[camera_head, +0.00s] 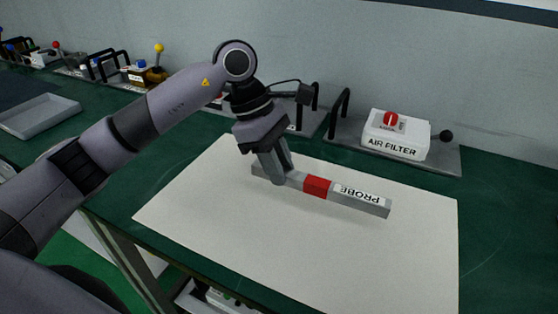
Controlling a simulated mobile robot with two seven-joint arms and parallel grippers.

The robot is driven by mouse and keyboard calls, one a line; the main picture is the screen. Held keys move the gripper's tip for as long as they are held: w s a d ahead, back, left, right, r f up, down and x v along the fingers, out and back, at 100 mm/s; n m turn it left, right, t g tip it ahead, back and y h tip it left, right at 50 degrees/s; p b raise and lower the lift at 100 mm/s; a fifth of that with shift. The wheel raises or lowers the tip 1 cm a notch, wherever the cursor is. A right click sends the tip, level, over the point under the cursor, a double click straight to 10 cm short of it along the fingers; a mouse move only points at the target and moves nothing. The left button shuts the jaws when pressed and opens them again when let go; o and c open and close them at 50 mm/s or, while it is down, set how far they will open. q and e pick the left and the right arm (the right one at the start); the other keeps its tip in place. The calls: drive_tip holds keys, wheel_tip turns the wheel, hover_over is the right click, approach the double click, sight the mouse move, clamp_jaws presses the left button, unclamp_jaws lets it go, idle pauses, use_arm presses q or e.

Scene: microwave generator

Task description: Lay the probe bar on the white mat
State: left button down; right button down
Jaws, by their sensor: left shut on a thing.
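The probe bar (345,194) is a long grey bar with a red band and a white label reading PROBE, upside down in this view. It lies over the white mat (230,235), which is spread on the green table; I cannot tell whether the bar touches the mat or is slightly above it. My left gripper (277,175) comes down from above and is shut on the probe bar near its left end. The fingers hide a short part of the bar. My right gripper is not in view.
A white AIR FILTER box (396,135) with a red knob stands on a grey plate behind the mat, with black handles beside it. A grey tray (40,115) lies at the left. Several knobbed devices line the back left. The mat's front is clear.

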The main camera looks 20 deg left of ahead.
sight(286, 206)
use_arm(q)
wheel_tip(286, 206, down, 5)
drive_tip(key=b, duration=0.3)
drive_tip(key=shift+f, duration=0.5)
drive_tip(key=shift+f+b, duration=0.2)
drive_tip(key=shift+b, duration=0.1)
drive_tip(key=shift+f, duration=0.1)
drive_tip(key=c, duration=0.8)
unclamp_jaws()
drive_tip(key=shift+c, duration=0.2)
